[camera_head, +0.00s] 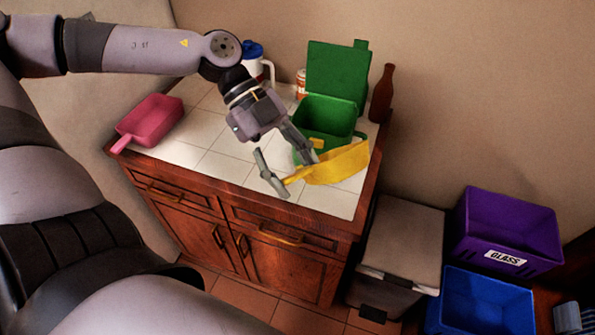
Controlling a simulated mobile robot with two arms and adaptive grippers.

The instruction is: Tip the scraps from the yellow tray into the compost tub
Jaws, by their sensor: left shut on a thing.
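The yellow tray (338,164) is in the air over the front right of the tiled counter, in front of the green tub. Its handle points left, towards my left gripper (287,172), which is shut on it. The tray looks tilted, and I cannot make out any scraps in it. The green tub (322,118), which looks like the compost tub, stands on the counter with its lid (337,76) raised at the back. The tray hides part of the tub's front, and its inside looks dark. My right gripper is not in view.
A pink scoop-like tray (151,119) lies on the left of the counter. A blue-lidded white jug (256,62), an orange-and-white container (301,84) and a brown bottle (382,93) stand near the tub. Purple (510,225) and blue (484,303) bins and a grey-lidded bin (402,237) are at right.

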